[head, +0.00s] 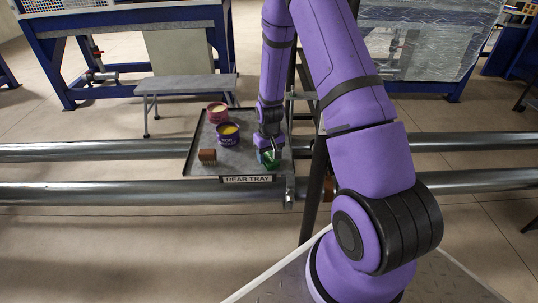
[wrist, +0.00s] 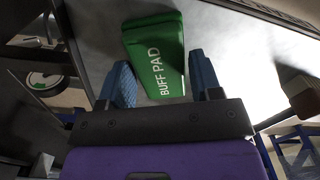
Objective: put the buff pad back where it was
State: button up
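The buff pad (head: 269,160) is a green block with white lettering, at the right front corner of the rear tray (head: 195,170). In the wrist view the buff pad (wrist: 152,50) lies on the grey tray surface, turned slightly against my fingers. My gripper (head: 268,150) is low over the tray, right at the pad. In the wrist view my gripper (wrist: 162,80) has its two blue fingers spread, one on each side of the pad's near end.
The tray also holds a brown brush (head: 207,156), a purple tin with yellow contents (head: 228,133) and a pink tin (head: 217,112). Two long metal pipes (head: 90,192) run across at the tray's level. A dark upright stand (head: 313,190) is close to the right.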

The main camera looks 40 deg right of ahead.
aim_at(269, 156)
jog(key=shift+o, duration=0.2)
jog(key=o, duration=0.5)
jog(key=shift+r, duration=3.5)
